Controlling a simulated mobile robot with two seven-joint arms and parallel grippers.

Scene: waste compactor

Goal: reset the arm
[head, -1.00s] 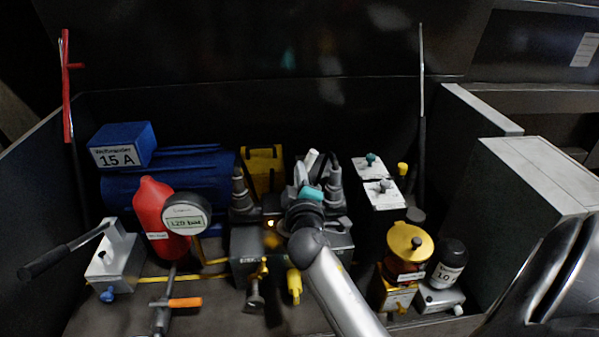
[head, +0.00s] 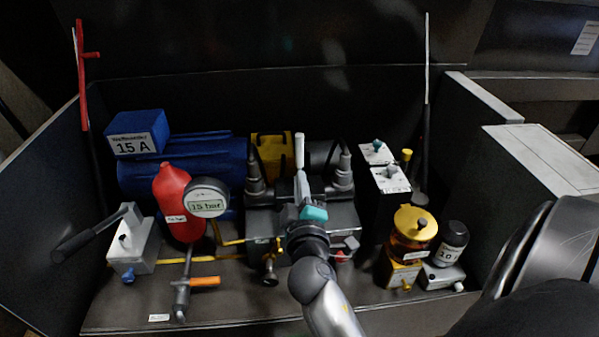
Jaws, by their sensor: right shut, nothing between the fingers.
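My right arm comes in from the bottom middle. Its gripper (head: 303,185), grey with a teal part, is shut and empty. It points up and away from me, in front of the grey valve block (head: 262,222) between two dark cable plugs. A pale upright piece (head: 299,150) shows just beyond the fingertips; I cannot tell whether they touch. My right wrist hides part of the block's front. My left gripper is not in view.
Around the arm stand a red bottle (head: 174,200), a round gauge (head: 207,198), a blue motor (head: 190,170), a grey lever unit (head: 130,245) and a yellow-topped container (head: 414,228). Grey side walls (head: 40,210) bound the bay. The front floor is partly clear.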

